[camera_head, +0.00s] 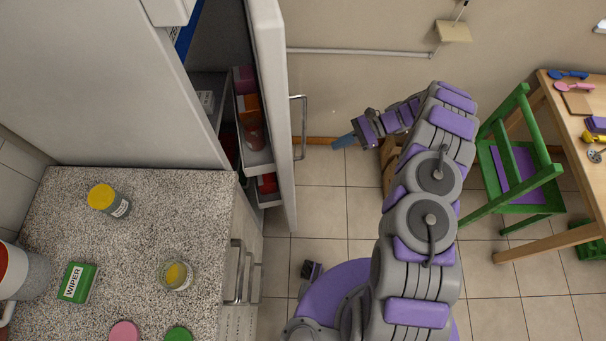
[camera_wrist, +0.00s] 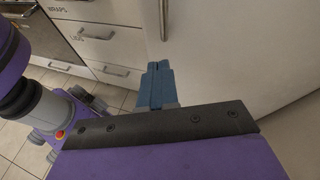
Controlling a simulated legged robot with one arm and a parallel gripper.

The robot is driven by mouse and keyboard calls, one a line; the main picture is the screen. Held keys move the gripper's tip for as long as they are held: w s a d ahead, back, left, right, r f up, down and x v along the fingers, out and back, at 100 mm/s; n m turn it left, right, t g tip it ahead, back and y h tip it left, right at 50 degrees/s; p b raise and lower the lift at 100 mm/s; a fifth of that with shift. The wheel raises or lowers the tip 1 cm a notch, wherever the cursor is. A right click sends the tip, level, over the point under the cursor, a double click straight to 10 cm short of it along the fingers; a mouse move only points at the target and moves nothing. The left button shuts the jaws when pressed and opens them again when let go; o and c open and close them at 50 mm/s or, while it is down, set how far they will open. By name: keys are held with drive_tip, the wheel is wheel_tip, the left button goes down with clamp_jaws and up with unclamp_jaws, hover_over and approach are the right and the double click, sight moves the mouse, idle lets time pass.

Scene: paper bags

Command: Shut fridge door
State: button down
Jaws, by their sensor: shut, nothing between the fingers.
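The fridge door (camera_head: 274,110) stands open in the head view, seen nearly edge-on, with its shelves of items showing on the inner side. Its metal handle (camera_head: 299,127) is on the outer face, toward my arm. My gripper (camera_head: 344,141) is to the right of the door, apart from the handle, with its blue fingers pointing left toward the door. In the wrist view, my gripper (camera_wrist: 158,82) is shut and empty. The white door face (camera_wrist: 230,50) fills the upper right there, and the lower end of the handle (camera_wrist: 163,18) shows just beyond the fingertips.
A granite counter (camera_head: 140,240) with jars, a green box and a mug is at lower left. Drawers with handles (camera_head: 238,270) are below it. A green chair (camera_head: 515,165) and a wooden table (camera_head: 570,115) stand at right. Tiled floor (camera_head: 325,215) lies between the door and my arm.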

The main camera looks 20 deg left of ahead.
wheel_tip(320, 180, down, 10)
drive_tip(key=d+f+m+y, duration=0.1)
drive_tip(key=d+m, duration=0.1)
drive_tip(key=r+b+x, duration=0.1)
drive_tip(key=b+x, duration=0.2)
drive_tip(key=x, duration=1.1)
drive_tip(key=shift+s+a, duration=0.25)
drive_tip(key=shift+s, duration=0.05)
drive_tip(key=shift+a, duration=0.1)
